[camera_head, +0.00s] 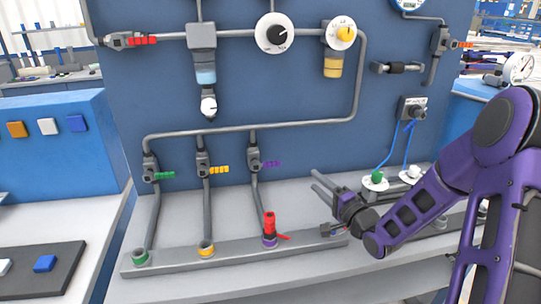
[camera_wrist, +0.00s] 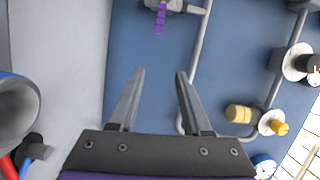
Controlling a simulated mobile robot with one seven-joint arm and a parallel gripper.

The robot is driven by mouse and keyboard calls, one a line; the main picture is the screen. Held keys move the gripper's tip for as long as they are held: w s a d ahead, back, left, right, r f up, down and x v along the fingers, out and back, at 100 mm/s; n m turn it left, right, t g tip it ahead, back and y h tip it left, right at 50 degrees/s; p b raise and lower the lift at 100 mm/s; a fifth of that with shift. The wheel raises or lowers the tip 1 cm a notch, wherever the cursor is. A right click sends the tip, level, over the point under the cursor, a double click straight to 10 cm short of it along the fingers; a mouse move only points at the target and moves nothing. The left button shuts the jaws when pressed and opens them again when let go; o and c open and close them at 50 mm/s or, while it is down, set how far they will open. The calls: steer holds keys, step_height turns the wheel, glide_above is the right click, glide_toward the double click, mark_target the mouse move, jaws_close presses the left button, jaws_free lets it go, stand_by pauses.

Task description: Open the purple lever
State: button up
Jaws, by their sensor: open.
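The purple lever (camera_head: 271,164) sticks out to the right from a dark grey valve (camera_head: 254,158) on the rightmost of the three lower pipes. In the wrist view the purple lever (camera_wrist: 160,18) shows near the top edge, beyond and between the line of my fingertips. My gripper (camera_head: 316,180) is open and empty, to the right of the lever and slightly lower in the head view. The wrist view also shows its two spread fingers (camera_wrist: 160,72). They are apart from the lever.
A green lever (camera_head: 165,175) and a yellow lever (camera_head: 219,169) sit on valves to the left. A red handle (camera_head: 269,224) stands on the purple-ringed socket below. A grey pipe (camera_head: 300,125) runs above the valves. Blue cables (camera_head: 386,152) hang to the right.

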mark_target(275, 165)
steer(key=shift+g+y, duration=0.5)
steer(key=shift+y, duration=0.3)
steer(key=a+x, duration=0.1)
steer(key=x, duration=0.4)
steer(key=s+f+b+x, duration=0.1)
steer(key=x, duration=0.5)
steer(key=s+a+x, duration=0.1)
steer(key=x, duration=0.4)
steer(key=shift+w+a+f+b, duration=0.2)
steer(key=shift+a+b, duration=0.15)
steer(key=shift+a, duration=0.25)
jaws_close()
